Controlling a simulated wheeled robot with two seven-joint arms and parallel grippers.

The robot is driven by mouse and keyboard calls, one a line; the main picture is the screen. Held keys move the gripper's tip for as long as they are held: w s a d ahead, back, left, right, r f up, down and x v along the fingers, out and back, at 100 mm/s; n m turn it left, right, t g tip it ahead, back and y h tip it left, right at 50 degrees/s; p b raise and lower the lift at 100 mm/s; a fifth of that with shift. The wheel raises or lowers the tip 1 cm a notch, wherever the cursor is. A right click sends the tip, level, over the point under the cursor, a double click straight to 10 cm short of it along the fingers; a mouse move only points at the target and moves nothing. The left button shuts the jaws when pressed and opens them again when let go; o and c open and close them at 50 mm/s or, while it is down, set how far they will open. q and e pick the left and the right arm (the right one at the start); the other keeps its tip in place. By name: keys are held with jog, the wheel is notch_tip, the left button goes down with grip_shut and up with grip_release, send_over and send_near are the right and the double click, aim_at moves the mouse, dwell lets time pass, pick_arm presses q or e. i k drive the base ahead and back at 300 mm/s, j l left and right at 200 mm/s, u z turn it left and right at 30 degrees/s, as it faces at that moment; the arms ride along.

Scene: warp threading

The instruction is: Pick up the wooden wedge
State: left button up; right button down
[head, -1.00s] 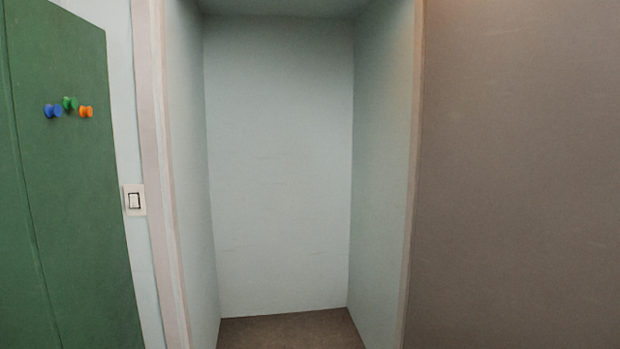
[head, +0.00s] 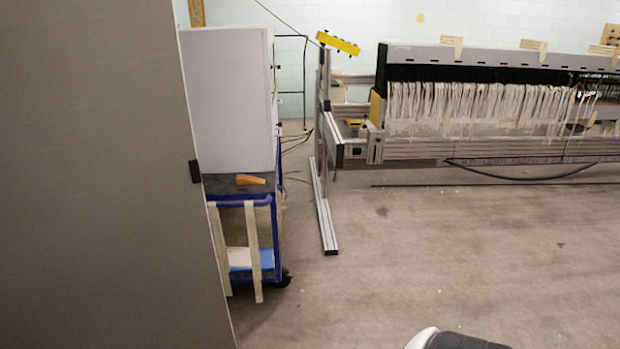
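The wooden wedge (head: 251,180) is a small orange-brown piece lying on the dark top of a blue-framed cart (head: 230,198), left of centre. It sits near the cart's front edge, in front of a tall white box. Neither gripper is in view. Only a rounded white and dark grey part of my own body shows at the bottom edge, well away from the wedge.
A large grey panel (head: 110,180) fills the left side and partly hides the cart. A white box (head: 228,95) stands on the cart. A metal loom frame (head: 323,200) with pale threads (head: 480,102) stands at the right. The floor (head: 420,255) in front is clear.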

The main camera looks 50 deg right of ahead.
aim_at(243, 180)
jog(key=z, duration=1.35)
jog(key=i+l+u, duration=0.4)
jog(key=i+l, duration=0.85)
